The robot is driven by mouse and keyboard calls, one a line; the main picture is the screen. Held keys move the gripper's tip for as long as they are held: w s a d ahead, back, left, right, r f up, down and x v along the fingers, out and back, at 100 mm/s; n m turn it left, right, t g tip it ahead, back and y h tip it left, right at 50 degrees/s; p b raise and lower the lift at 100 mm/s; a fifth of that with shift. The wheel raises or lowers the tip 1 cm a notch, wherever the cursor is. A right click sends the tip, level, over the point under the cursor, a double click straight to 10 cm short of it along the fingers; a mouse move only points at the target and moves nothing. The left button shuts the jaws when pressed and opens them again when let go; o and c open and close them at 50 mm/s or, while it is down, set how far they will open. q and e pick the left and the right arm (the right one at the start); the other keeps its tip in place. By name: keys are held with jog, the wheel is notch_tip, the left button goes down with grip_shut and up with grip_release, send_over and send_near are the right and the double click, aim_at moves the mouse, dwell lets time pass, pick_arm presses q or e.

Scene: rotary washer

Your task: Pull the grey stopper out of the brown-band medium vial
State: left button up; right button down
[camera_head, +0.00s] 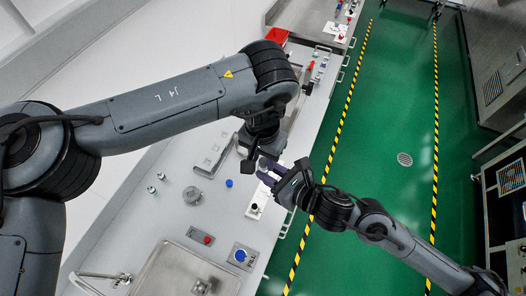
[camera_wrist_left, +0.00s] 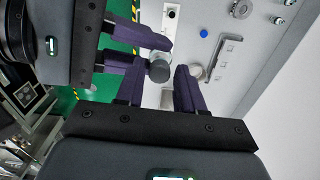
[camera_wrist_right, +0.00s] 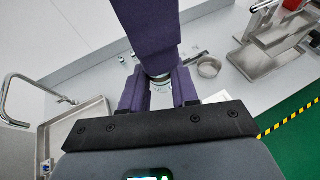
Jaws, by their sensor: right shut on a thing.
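My right gripper (camera_wrist_right: 160,92) is shut on the vial (camera_wrist_right: 160,82), a small clear body between its purple fingers in the right wrist view. A brown band cannot be made out clearly. The grey stopper (camera_wrist_left: 160,70) faces the left wrist camera as a round grey cap. My left gripper (camera_wrist_left: 162,68) is open, its two purple fingers on either side of the stopper, with a visible gap at the right finger. In the right wrist view a left finger hides the vial's top. In the head view both grippers meet above the bench's front edge, left (camera_head: 257,163) and right (camera_head: 272,174).
Below is a grey bench (camera_head: 215,215) with a blue-button box (camera_head: 241,255), a red-button box (camera_head: 202,237), a round metal part (camera_head: 192,195), a metal bracket (camera_head: 210,158) and a sink (camera_head: 180,275). Green floor (camera_head: 390,120) lies to the right.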

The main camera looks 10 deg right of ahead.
aim_at(263, 161)
pick_arm(q)
jog(key=shift+c, duration=0.4)
grip_shut()
jog(key=shift+c, duration=1.4)
grip_release()
grip_shut()
jog(key=shift+r, duration=0.25)
jog(key=shift+r, duration=2.4)
